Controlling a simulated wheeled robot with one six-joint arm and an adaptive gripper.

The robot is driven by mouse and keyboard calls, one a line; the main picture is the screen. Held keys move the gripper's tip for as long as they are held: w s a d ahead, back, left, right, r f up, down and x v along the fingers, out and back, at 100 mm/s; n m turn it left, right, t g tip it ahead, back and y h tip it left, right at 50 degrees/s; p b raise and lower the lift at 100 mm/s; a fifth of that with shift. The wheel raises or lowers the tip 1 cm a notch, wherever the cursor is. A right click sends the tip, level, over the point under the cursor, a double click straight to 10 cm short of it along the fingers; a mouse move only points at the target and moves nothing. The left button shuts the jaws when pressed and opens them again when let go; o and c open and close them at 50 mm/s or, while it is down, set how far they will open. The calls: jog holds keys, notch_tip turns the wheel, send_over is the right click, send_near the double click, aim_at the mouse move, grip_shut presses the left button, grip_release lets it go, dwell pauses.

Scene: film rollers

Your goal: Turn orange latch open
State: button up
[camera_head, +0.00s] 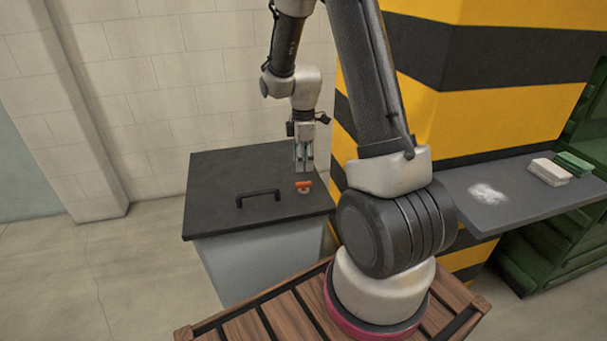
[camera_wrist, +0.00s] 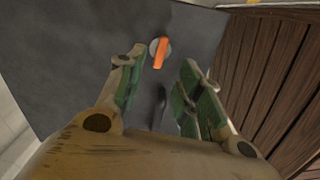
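The orange latch (camera_head: 303,185) sits on a round grey base on the dark lid (camera_head: 220,170) of a grey bin, right of the lid's black handle (camera_head: 258,197). In the wrist view the latch (camera_wrist: 160,53) lies just beyond the fingertips, near the middle top. My gripper (camera_head: 304,168) points down above the latch. Its two green-padded fingers (camera_wrist: 160,75) are spread apart with nothing between them. They look clear of the latch, though the exact height is hard to tell.
A yellow-and-black striped pillar (camera_head: 490,90) stands right of the bin. A dark shelf (camera_head: 500,205) beside it holds a white block (camera_head: 549,172) and a green block (camera_head: 574,163). A pale block wall (camera_head: 170,90) is behind the bin. Floor is clear at left.

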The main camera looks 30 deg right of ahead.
notch_tip(320, 180, up, 4)
jog(key=shift+r, duration=0.1)
dwell(0.6)
jog(key=s+a+r+m+t, duration=0.2)
jog(key=s+r+m, duration=0.4)
jog(key=s+r, duration=0.4)
jog(key=s+a+r+m+t, duration=0.2)
jog(key=s+a+r+m, duration=0.1)
jog(key=s+r+m, duration=0.4)
jog(key=s+r, duration=0.3)
jog(key=s, duration=0.4)
jog(key=shift+r+m, duration=0.3)
